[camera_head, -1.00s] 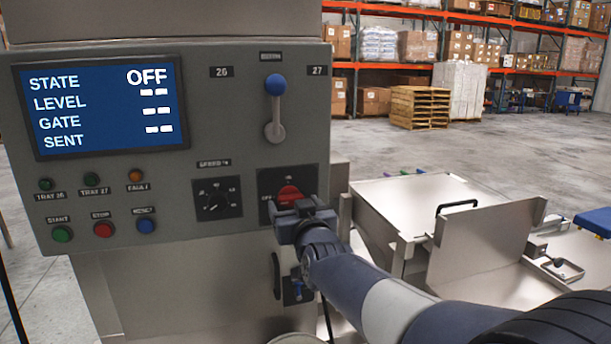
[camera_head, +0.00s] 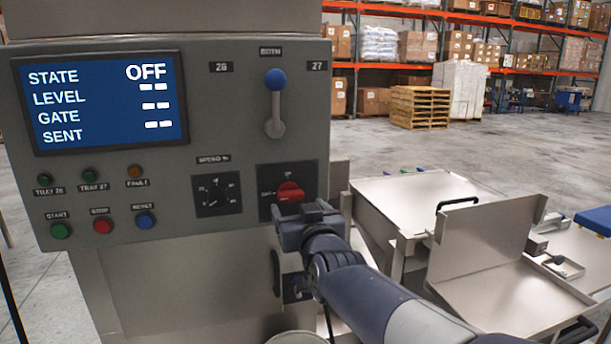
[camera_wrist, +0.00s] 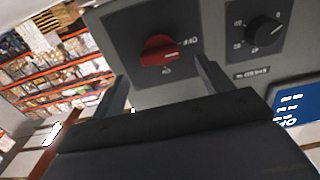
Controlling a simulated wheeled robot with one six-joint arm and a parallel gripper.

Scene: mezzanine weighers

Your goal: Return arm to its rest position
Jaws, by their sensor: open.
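My gripper (camera_head: 302,212) is in front of the control panel (camera_head: 240,120), just below the red rotary switch (camera_head: 290,192). In the wrist view my gripper (camera_wrist: 162,90) has its two fingers spread wide with nothing between them. The red switch (camera_wrist: 160,50) shows beyond the fingertips, apart from them. My arm reaches in from the lower right in the head view. The screen (camera_head: 100,103) reads STATE OFF, with dashes for LEVEL, GATE and SENT.
The panel also carries a blue-knobbed lever (camera_head: 275,100), a black speed dial (camera_head: 216,194) and several push buttons (camera_head: 103,226). Metal trays (camera_head: 480,240) stand at the right of my arm. Open floor (camera_head: 400,150) and pallet racks lie behind.

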